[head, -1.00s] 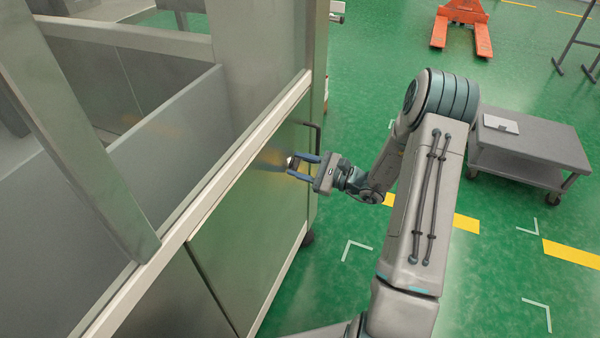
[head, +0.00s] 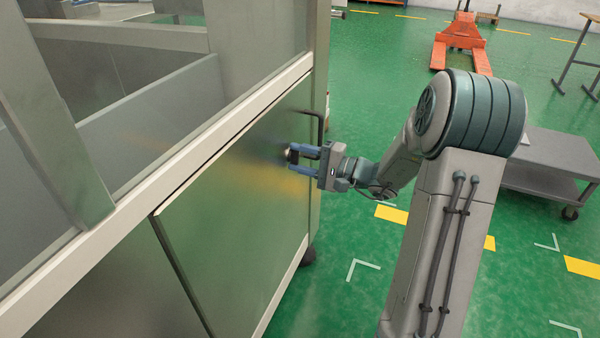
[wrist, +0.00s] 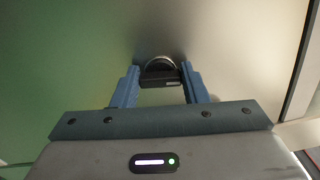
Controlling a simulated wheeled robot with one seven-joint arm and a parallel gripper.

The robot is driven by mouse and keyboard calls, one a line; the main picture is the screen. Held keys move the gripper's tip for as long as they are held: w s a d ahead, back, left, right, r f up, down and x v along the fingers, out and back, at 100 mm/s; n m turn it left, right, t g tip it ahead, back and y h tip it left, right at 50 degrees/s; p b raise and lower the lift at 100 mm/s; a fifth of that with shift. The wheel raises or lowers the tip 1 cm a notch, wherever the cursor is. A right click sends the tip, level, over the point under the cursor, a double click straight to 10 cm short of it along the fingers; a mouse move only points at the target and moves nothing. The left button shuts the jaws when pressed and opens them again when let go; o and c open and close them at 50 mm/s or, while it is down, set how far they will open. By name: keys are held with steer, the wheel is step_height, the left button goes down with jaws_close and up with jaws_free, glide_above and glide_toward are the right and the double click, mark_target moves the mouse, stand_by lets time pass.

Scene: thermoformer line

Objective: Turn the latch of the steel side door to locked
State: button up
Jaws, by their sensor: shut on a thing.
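The steel side door (head: 235,210) is the flat panel on the machine's side, and it looks closed. Its latch (wrist: 160,74) is a small dark tab in front of a round metal base, seen in the wrist view. My gripper (head: 291,161) is at the door's upper right part, with its blue fingers pointing at the panel. In the wrist view my gripper (wrist: 160,82) has one finger on each side of the latch tab and is shut on it. In the head view the fingers partly hide the latch. I cannot read a locked or unlocked mark.
A dark bar handle (head: 318,127) stands out from the door's edge just above my gripper. A grey cart (head: 545,160) stands on the green floor at the right. An orange pallet truck (head: 461,42) is at the back. The floor between is clear.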

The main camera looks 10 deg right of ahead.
steer(key=shift+d+f+n+b, duration=0.1)
steer(key=shift+n+b, duration=0.9)
steer(key=shift+b, duration=0.6)
steer(key=o, duration=1)
steer(key=p+v, duration=0.2)
steer(key=v, duration=1.1)
steer(key=shift+s+d, duration=0.2)
steer(key=shift+d, duration=0.1)
